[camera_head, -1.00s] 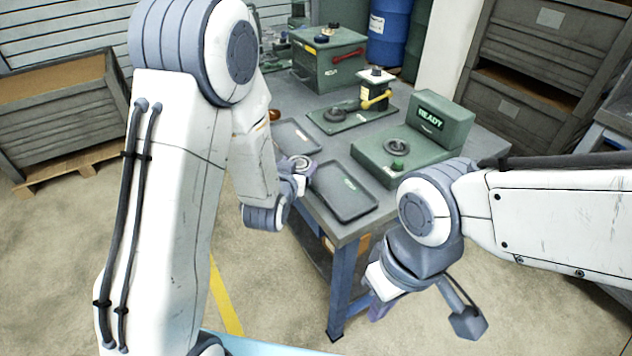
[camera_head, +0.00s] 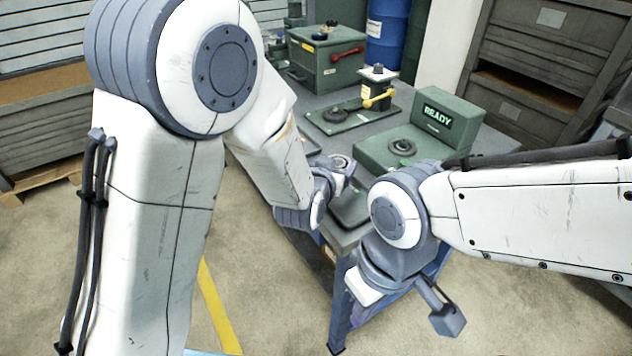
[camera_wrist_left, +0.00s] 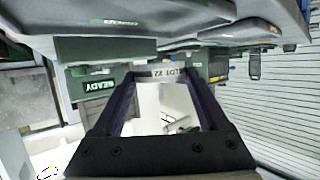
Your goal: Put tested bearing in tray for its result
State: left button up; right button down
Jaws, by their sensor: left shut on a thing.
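My left gripper (camera_head: 338,170) is shut on a metal bearing ring (camera_head: 341,161), held above the near part of the bench. In the left wrist view the bearing (camera_wrist_left: 160,74) sits between the two fingertips, with lettering on its rim. A dark tray (camera_head: 352,212) lies below and beside the gripper at the bench's near edge, partly hidden by my arms. Another tray to its left is mostly hidden behind my left arm. The green tester (camera_head: 440,125) shows READY. My right gripper (camera_head: 362,308) hangs low in front of the bench; its fingers are mostly hidden.
A green press fixture (camera_head: 345,115) with a yellow lever stands behind the trays. A green box with a red handle (camera_head: 327,62) is at the back. The tester's round seat (camera_head: 402,147) is right of the held bearing. Blue drums (camera_head: 388,30) stand behind the bench.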

pick_arm(q)
jog(key=shift+w+a+f, duration=0.45)
jog(key=shift+a, duration=0.1)
jog(key=shift+w+a+f+b, duration=0.1)
jog(key=shift+a+f+b, duration=0.05)
jog(key=shift+f+b, duration=0.75)
jog(key=shift+a+f+b, duration=0.1)
jog(key=shift+f+b, duration=0.55)
jog(key=shift+f, duration=0.4)
jog(key=shift+f, duration=0.1)
jog(key=shift+f, duration=0.15)
jog(key=o, duration=1.5)
jog(key=shift+o, duration=0.2)
